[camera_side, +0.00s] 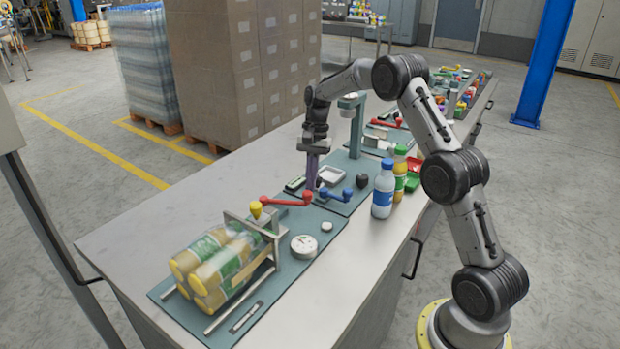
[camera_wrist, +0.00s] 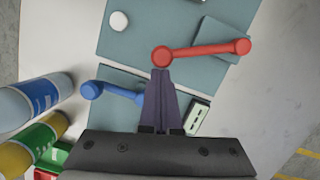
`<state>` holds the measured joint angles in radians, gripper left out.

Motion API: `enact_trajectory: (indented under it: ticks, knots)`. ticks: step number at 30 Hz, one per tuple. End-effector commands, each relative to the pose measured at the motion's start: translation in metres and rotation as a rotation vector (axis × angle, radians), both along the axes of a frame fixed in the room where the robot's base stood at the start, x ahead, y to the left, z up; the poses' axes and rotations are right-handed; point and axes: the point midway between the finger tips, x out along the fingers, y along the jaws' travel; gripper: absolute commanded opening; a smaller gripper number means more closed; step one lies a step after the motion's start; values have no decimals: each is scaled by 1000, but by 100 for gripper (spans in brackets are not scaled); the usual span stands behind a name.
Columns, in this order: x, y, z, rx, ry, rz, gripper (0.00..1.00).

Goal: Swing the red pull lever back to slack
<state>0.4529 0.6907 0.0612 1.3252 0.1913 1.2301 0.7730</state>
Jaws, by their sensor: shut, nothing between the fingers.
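The red pull lever (camera_side: 285,200) lies across the back edge of the front green-grey plate, beside the bottle clamp frame. In the wrist view the red lever (camera_wrist: 205,50) runs left to right, with a round red end at each side. My gripper (camera_side: 311,186) is shut and empty, pointing down by the lever's right end in the side view. In the wrist view my gripper's fingertips (camera_wrist: 160,72) are just below the lever's left round end. I cannot tell whether they touch it. Which end is the pivot is unclear.
A blue lever (camera_side: 335,194) sits close to my fingers on the adjoining plate. A blue-capped bottle (camera_side: 383,190) and a yellow-green bottle (camera_side: 400,172) stand to the right. Bundled yellow-capped bottles (camera_side: 222,262), a white dial (camera_side: 304,246) and a white button (camera_side: 327,226) are on the front plate.

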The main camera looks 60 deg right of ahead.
Motion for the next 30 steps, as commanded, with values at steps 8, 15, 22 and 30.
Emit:
enact_trajectory:
  ticks: [8,15,22,30]
  knots:
    - [-13,19,0,4,4,-154,0]
    - [-22,38,0,3,3,-319,0]
    - [-25,50,0,3,2,-353,0]
    - [-27,56,0,3,2,-352,0]
